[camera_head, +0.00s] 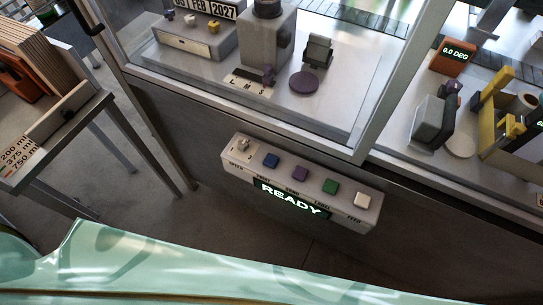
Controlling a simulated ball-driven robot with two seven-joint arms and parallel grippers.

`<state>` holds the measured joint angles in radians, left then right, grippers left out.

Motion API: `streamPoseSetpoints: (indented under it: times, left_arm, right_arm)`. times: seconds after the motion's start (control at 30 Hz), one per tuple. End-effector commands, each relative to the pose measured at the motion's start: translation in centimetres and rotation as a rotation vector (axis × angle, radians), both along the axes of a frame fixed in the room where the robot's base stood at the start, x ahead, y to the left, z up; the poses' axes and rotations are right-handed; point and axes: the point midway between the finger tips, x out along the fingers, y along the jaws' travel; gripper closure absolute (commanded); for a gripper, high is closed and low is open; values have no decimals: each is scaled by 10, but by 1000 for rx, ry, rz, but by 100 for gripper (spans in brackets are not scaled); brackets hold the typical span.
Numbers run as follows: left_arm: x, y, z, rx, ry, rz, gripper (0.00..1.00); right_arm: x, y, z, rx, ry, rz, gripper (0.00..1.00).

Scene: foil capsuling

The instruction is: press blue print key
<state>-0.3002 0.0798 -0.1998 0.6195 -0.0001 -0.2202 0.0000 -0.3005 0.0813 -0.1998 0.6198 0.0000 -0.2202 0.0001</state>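The blue key (271,160) is on the top of a grey control box (235,179) fixed to the front of the machine cabinet. The lettering below this key is small and hard to read. Purple (300,172), green (330,186) and white (362,200) keys sit to its right, and a small knob (243,144) to its left. A lit display (291,198) on the box front reads READY. Nothing touches the keys. Neither gripper shows in the head view.
A glass-fronted enclosure (362,135) with machinery stands above the box, beside an orange unit (453,57) reading 0.0 DEG. A side table (60,135) with a rack stands at the left. A pale green glossy surface (200,268) fills the bottom. Space before the box is clear.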

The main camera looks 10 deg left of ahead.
Motion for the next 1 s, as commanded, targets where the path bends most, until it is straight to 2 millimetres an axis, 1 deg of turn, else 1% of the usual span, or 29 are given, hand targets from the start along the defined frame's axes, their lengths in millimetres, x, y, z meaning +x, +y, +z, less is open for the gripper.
streamPoseSetpoints:
  times: [0.03,0.07,0.1,0.2,1.0]
  left_arm:
    - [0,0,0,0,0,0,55]
    - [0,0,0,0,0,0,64]
    - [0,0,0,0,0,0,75]
    - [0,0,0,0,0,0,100]
    - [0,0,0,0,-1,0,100]
  right_arm:
    - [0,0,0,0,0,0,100]
    - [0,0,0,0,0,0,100]
    - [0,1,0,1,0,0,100]
    - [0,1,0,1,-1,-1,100]
    - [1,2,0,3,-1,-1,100]
